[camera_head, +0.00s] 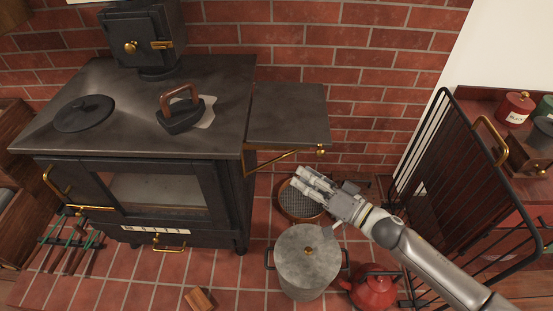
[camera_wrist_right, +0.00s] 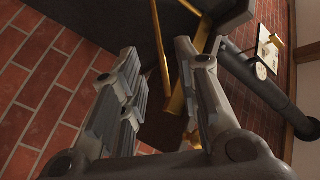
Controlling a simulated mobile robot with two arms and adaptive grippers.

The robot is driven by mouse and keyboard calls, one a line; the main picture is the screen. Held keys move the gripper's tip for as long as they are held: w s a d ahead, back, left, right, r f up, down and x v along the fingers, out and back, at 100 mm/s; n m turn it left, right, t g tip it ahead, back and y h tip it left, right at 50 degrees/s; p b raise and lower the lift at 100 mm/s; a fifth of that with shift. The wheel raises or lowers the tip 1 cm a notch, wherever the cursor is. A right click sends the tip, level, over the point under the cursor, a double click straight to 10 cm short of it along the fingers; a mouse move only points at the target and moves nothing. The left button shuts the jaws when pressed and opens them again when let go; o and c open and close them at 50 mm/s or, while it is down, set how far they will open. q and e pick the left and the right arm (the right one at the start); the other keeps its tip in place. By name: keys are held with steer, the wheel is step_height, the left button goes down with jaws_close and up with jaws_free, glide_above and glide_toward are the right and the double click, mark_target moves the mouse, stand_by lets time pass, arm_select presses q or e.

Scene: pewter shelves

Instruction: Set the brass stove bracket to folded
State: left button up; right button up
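The brass stove bracket (camera_head: 287,154) runs from the black stove's right side to the outer front part of the side shelf (camera_head: 288,115). The shelf is raised, about level with the stove top. The bracket's brass bars (camera_wrist_right: 161,50) also show in the right wrist view, beyond and between my fingers. My right gripper (camera_head: 303,181) is open and empty, below and in front of the bracket, with its fingers pointing up-left. It appears apart from the bracket. Its two spread fingers also fill the wrist view (camera_wrist_right: 158,60). My left gripper is not in view.
The stove top (camera_head: 110,120) carries a flat iron (camera_head: 186,113). Below my right gripper are a round sieve-like pan (camera_head: 300,204), a lidded grey pot (camera_head: 308,262) and a red kettle (camera_head: 374,286). A black rack (camera_head: 450,180) stands to the right. The side shelf is bare.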

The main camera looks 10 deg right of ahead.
mark_target(277, 160)
steer(key=p+x, duration=0.1)
steer(key=x, duration=0.9)
steer(key=shift+c, duration=0.2)
jaws_close()
